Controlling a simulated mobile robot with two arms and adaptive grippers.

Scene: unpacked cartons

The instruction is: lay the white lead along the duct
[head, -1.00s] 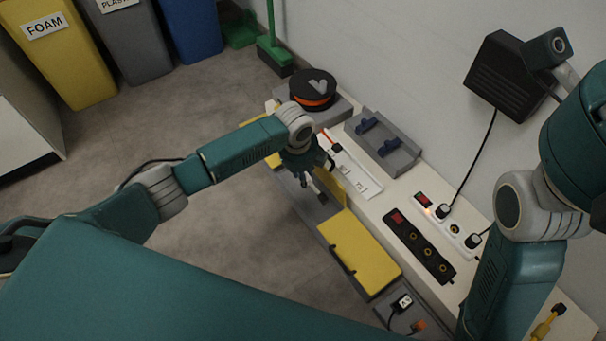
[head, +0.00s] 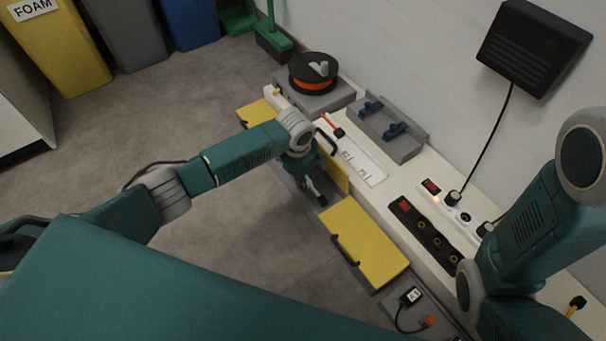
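The grey duct (head: 289,180) runs along the front side of the white bench in the head view, with yellow lids. One lid (head: 368,240) lies flat, and another (head: 337,172) stands raised beside my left gripper. My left gripper (head: 318,194) points down over the open stretch of duct between the lids. Its fingers are small and dark, and I cannot tell whether they are open or hold anything. I cannot make out a white lead. My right arm comes in at the right; its gripper is out of the picture.

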